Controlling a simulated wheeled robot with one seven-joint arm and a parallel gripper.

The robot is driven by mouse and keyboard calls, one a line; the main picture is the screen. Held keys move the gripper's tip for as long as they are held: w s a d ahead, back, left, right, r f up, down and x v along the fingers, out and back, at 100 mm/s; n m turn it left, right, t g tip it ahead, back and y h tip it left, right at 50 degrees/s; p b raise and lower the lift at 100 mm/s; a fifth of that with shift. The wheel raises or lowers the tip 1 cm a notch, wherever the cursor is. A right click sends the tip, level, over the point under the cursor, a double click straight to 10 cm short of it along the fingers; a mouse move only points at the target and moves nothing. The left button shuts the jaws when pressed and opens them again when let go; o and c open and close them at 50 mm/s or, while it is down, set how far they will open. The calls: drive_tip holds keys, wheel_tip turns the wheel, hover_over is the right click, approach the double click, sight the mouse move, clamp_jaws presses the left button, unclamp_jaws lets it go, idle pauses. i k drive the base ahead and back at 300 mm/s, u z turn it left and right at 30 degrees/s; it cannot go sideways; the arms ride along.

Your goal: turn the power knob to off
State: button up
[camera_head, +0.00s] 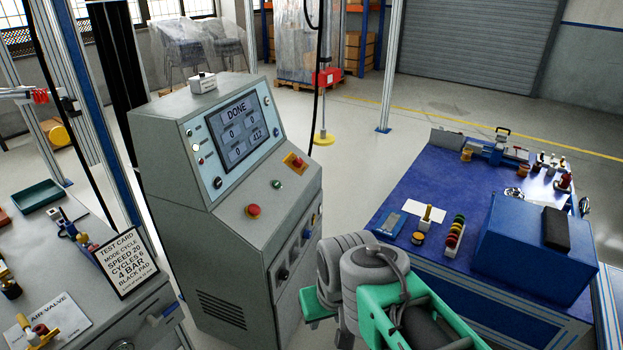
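The grey control console (175,140) stands left of centre, its screen (240,130) reading DONE, with 0 in several fields and 412 in another. A dark round knob (217,183) sits at the screen panel's lower left. Several more dark controls, including a dark knob (283,273), are on the lower front panel. Labels are too small to read, so I cannot tell which is the power knob or its setting. My grey and green arm shows at the bottom centre, right of the console. My gripper cannot be made out.
The console's sloped ledge carries a red mushroom button (253,210), a green button (276,184) and a red-and-yellow switch (295,162). A bench (90,270) with a test card (123,260) is at left. A blue-topped bench (420,180) is at right. Open floor lies behind.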

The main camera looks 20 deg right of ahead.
sight(298, 162)
drive_tip(key=u, duration=0.3)
drive_tip(key=k, duration=0.3)
drive_tip(key=z, duration=1.2)
drive_tip(key=i, duration=1.6)
drive_tip(key=u, duration=1.2)
drive_tip(key=i, duration=0.4)
drive_tip(key=u, duration=0.3)
